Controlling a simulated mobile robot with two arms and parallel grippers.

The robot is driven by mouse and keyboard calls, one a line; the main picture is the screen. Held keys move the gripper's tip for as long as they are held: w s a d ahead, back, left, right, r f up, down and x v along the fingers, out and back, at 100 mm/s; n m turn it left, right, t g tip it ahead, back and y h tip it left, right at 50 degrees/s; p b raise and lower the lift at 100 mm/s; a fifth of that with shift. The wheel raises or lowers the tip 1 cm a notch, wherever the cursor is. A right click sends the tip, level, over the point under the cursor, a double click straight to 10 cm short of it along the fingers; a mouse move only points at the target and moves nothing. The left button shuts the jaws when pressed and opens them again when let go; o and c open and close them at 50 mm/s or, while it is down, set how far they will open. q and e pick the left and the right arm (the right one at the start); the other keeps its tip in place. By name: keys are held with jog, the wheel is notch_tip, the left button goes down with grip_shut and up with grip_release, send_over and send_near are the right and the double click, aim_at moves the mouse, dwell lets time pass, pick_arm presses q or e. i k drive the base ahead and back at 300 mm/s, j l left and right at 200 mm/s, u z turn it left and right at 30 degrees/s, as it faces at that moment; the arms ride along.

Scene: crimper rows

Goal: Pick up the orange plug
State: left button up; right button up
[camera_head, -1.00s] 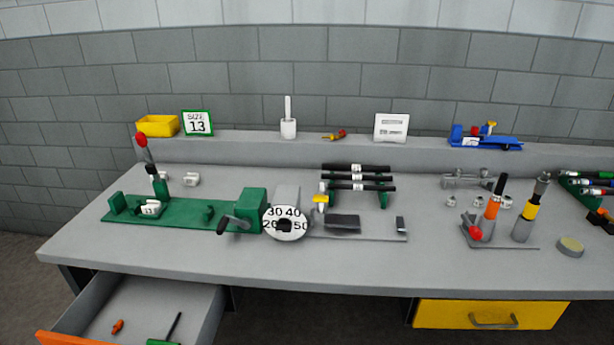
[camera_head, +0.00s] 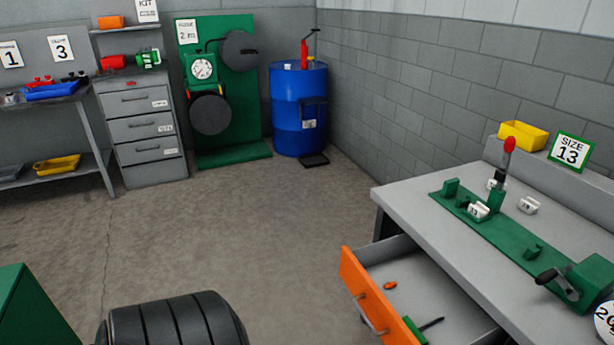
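A small orange piece, which looks like the orange plug (camera_head: 390,285), lies in the open drawer (camera_head: 392,250) of the grey workbench at the right. It lies on the drawer floor, near the orange drawer front. A green-handled tool (camera_head: 416,330) with a dark shaft lies in the same drawer, nearer to me, apart from the plug. Neither of my grippers is in view, so their state does not show.
The workbench (camera_head: 415,205) carries a green crimping fixture (camera_head: 520,243) and a yellow bin (camera_head: 523,135). A black ribbed round thing (camera_head: 175,322) stands at the bottom. A blue drum (camera_head: 298,105) and a grey drawer cabinet (camera_head: 141,120) stand behind. The floor between is clear.

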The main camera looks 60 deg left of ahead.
aim_at(390, 285)
jog(key=u, duration=1.2)
